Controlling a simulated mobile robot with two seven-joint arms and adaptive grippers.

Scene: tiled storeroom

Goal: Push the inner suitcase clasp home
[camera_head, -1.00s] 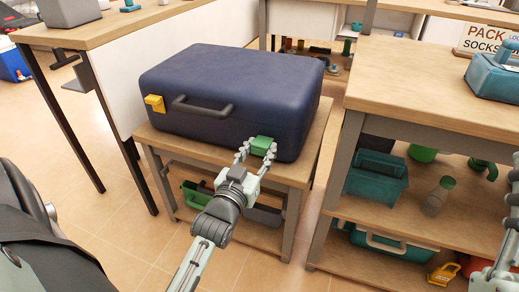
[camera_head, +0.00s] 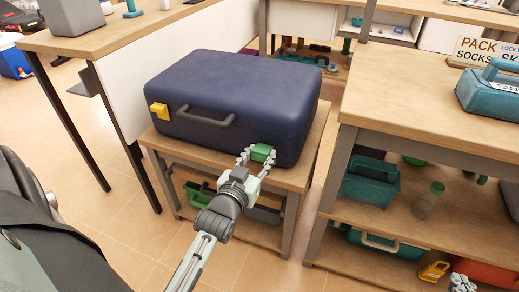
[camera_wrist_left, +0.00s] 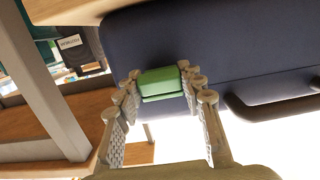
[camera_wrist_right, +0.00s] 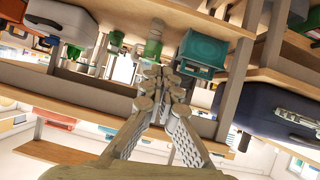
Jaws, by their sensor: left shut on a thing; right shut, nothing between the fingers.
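The dark blue suitcase (camera_head: 235,100) lies flat on a low wooden table, its handle (camera_head: 205,115) facing me. A yellow clasp (camera_head: 158,110) sits at the front's left end and a green clasp (camera_head: 262,152) near the right end. My left gripper (camera_head: 257,158) is shut on the green clasp, with a finger on either side. The left wrist view shows the clasp (camera_wrist_left: 161,84) between the fingertips against the suitcase front. My right gripper (camera_wrist_right: 163,74) is shut and empty. In the head view only a part of it shows at the lower right edge, well away from the suitcase.
A wooden shelf unit (camera_head: 430,115) stands right of the suitcase table (camera_head: 318,150), with teal boxes, a green jar (camera_head: 428,200) and a yellow padlock (camera_head: 434,271). Another table (camera_head: 110,35) stands close on the left. The tiled floor in front is clear.

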